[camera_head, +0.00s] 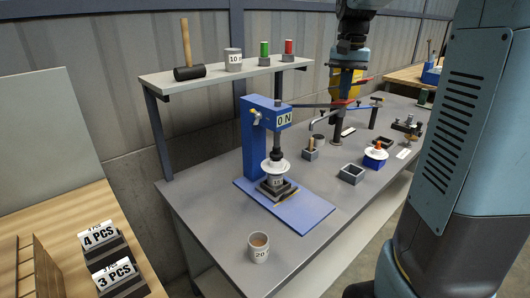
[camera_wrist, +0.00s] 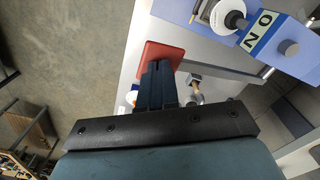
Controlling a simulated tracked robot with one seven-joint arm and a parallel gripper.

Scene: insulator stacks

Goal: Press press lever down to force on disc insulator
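The blue press (camera_head: 262,140) stands on the bench with a "0 N" display; its display also shows in the wrist view (camera_wrist: 262,30). Its press lever (camera_head: 310,105) sticks out to the right, roughly level, with a red end that shows in the wrist view (camera_wrist: 152,58). A white disc insulator (camera_head: 275,167) sits under the black ram, on a grey labelled piece over a dark block. My gripper (camera_wrist: 157,70) has its dark fingers together, with the tips over the lever's red end. I cannot tell whether they touch it. No object shows between the fingers.
A cup marked 20 (camera_head: 258,248) stands at the bench's front. A shelf (camera_head: 215,76) behind holds a mallet (camera_head: 188,60), a cup marked 10 and red and green pieces. Small fixtures and an open dark box (camera_head: 351,174) stand right of the press.

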